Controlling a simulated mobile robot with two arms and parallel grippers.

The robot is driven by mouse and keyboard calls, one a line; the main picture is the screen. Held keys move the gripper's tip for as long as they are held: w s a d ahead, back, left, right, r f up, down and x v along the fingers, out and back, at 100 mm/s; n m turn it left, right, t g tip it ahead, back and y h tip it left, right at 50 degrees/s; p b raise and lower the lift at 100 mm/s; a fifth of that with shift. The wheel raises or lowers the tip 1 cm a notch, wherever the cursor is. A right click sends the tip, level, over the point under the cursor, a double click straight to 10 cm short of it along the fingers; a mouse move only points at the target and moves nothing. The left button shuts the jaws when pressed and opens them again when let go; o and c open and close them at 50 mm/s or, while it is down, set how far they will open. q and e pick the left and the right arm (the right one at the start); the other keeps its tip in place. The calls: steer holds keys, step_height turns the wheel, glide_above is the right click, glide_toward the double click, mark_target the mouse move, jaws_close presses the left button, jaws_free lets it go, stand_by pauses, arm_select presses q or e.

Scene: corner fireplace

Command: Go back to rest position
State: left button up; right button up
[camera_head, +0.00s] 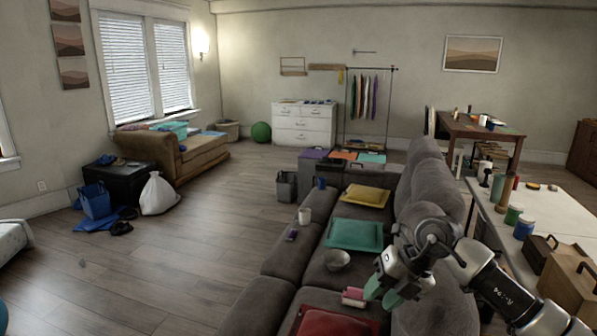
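My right arm comes in from the lower right over the grey sofa (262,300). Its gripper (380,295) hangs above the sofa seat, with two green fingertips that stand apart with a gap between them. I see nothing held in it. A small pink and white item (353,298) shows just left of the fingertips; I cannot tell whether it touches them. My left gripper is not in view.
A cluttered white table (555,212) stands to the right. The wooden floor (190,250) at left is mostly clear.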

steer(key=s+a+r+m+t+y, duration=0.3)
steer(key=a+m+t+y, duration=0.15)
steer(key=a+y, duration=0.2)
steer(key=s+a+r+m+t+y, duration=0.3)
steer(key=a+t+y, duration=0.2)
steer(key=a+y, duration=0.15)
steer(key=s+d+f+m+t+h, duration=0.3)
steer(key=d+f+m+h, duration=0.45)
steer(key=m+h, duration=0.35)
steer(key=s+d+f+m+t+h, duration=0.25)
steer(key=d+f+m+h, duration=0.45)
steer(key=m, duration=0.5)
steer(key=s+d+f+m+g, duration=0.1)
steer(key=s+f+g, duration=0.3)
steer(key=s, duration=0.3)
steer(key=s+d+f+m+g+h, duration=0.1)
steer(key=s+f+g, duration=0.25)
steer(key=s, duration=0.35)
steer(key=s+d+f+m+g, duration=0.1)
steer(key=s+f+g, duration=0.25)
steer(key=s, duration=0.25)
steer(key=s+f+g, duration=0.3)
steer(key=f, duration=2.5)
steer(key=s+d+f, duration=0.3)
steer(key=s+f, duration=1.1)
steer(key=s, duration=0.1)
steer(key=shift+s+n+g, duration=0.15)
steer(key=shift+n+g, duration=0.25)
steer(key=shift+n, duration=0.05)
